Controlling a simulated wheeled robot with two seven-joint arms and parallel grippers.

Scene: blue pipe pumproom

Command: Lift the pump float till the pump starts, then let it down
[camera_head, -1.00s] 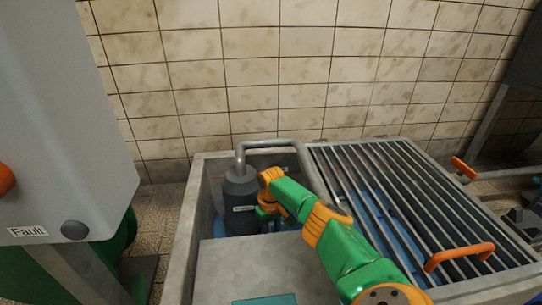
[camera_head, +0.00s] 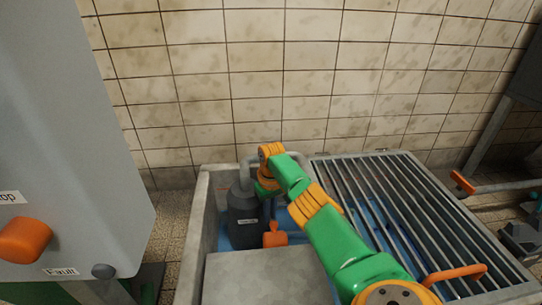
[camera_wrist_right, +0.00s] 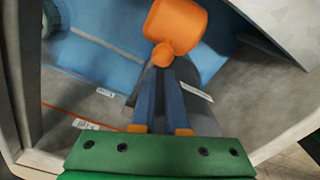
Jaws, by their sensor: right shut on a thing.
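The orange pump float (camera_head: 275,236) hangs in the open part of the sump, just right of the dark grey pump (camera_head: 242,212). In the right wrist view the float (camera_wrist_right: 178,24) shows large, with a small orange knob at its near end. My right gripper (camera_wrist_right: 163,76) is shut on the float at that knob, its dark blue fingers coming close together there. In the head view my right arm reaches over the sump, and its wrist hides the fingers. Blue water (camera_wrist_right: 110,45) lies below. My left gripper is not in view.
A concrete rim (camera_head: 196,235) surrounds the sump. A grey slab (camera_head: 265,275) covers its front, and a barred grate (camera_head: 400,200) with an orange handle (camera_head: 456,273) covers the right. A grey cabinet (camera_head: 70,130) with an orange knob (camera_head: 24,240) stands at left.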

